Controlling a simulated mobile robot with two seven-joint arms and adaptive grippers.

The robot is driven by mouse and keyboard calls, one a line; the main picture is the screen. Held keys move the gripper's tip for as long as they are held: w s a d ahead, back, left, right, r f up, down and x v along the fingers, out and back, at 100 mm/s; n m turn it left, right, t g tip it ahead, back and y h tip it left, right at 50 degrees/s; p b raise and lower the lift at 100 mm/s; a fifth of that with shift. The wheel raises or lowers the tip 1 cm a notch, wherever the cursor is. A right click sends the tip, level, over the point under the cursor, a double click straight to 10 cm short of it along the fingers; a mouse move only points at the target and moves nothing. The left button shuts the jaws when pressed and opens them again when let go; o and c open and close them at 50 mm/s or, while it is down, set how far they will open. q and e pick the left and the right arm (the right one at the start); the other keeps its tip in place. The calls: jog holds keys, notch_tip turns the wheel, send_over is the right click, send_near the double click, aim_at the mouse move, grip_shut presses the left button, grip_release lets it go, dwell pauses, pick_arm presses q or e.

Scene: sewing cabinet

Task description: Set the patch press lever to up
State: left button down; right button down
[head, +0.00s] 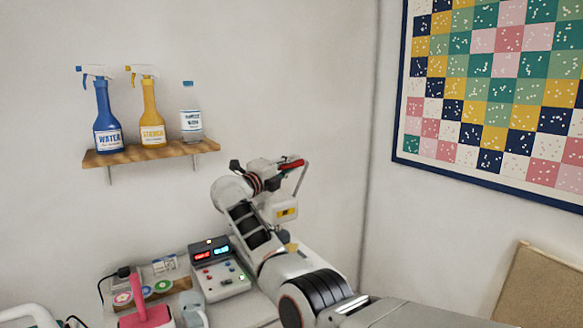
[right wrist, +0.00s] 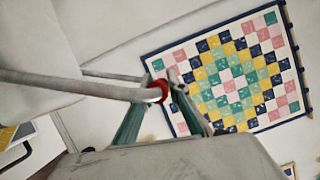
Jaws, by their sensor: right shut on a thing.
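The patch press lever shows as a red grip (head: 292,163) on a thin grey bar (head: 301,180) that rises from behind my right arm in the head view. The grip is high above the table. My right gripper (head: 284,165) is at the grip. In the right wrist view, its two teal fingers close around the red grip (right wrist: 158,90), with the grey bar (right wrist: 95,86) running off to the left. The lever's lower end and the press body are hidden or cannot be made out behind my arm. My left gripper is not in view.
A control box (head: 218,272) with red and cyan displays stands left of my right arm. A pink-handled tool (head: 146,315) and coloured round patches (head: 146,291) are further left. A wall shelf (head: 150,152) holds bottles. A quilt (head: 490,80) hangs on the right wall.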

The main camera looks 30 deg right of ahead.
jog(key=shift+r, duration=0.15)
jog(key=c, duration=2.1)
grip_release()
jog(key=shift+c, duration=0.2)
jog(key=shift+o, duration=1.1)
jog(key=shift+w, duration=0.1)
